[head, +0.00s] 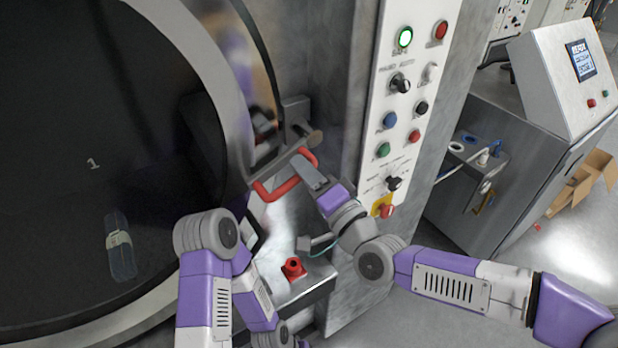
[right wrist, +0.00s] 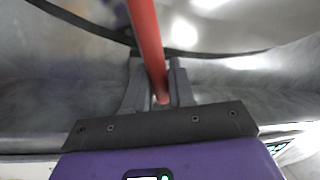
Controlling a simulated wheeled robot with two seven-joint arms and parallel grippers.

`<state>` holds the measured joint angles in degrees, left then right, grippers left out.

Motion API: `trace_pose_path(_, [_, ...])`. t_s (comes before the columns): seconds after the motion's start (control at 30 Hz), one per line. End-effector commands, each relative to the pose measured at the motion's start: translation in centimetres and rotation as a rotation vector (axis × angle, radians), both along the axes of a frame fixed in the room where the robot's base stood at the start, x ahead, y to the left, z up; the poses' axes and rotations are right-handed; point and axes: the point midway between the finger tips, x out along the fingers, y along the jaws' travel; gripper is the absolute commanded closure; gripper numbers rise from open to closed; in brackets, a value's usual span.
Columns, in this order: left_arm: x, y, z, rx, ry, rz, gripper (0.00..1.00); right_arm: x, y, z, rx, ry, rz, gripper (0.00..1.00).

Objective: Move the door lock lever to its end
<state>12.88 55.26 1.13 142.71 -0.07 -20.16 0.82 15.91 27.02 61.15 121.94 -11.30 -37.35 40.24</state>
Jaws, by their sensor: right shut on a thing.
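The door lock lever is a red bent bar (head: 276,190) beside the rim of the round door (head: 205,75) in the head view. It also shows as a red bar (right wrist: 148,40) running down between the fingers in the right wrist view. My right gripper (head: 306,172) reaches in from the right and is shut on the lever. In the right wrist view the two grey fingers of this gripper (right wrist: 158,88) lie on either side of the bar. My left arm is folded at the lower middle of the head view; its gripper is not in view.
A control panel (head: 401,100) with knobs and buttons stands right of the lever. A red button or knob (head: 293,268) sits on a metal ledge below. A grey console (head: 540,110) and cardboard boxes (head: 590,180) are farther right. Open floor shows at right.

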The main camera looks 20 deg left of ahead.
Motion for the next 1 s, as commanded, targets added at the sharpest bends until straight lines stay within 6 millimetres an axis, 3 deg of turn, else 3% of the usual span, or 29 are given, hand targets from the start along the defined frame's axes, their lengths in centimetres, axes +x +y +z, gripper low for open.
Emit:
trace_pose_path(0.4, [0.0, 0.0, -0.9, 0.0, 0.0, 0.0, 0.57, -0.3, 0.2, 1.1, 0.132, 0.141, 0.0, 1.0])
trace_pose_path(0.97, [0.0, 0.0, -1.0, 0.0, 0.0, 0.0, 0.57, -0.3, 0.2, 1.4, 0.154, 0.163, 0.0, 1.0])
trace_pose_path(1.0, [0.0, 0.0, -1.0, 0.0, 0.0, 0.0, 0.57, -0.3, 0.2, 1.4, 0.154, 0.163, 0.0, 0.72])
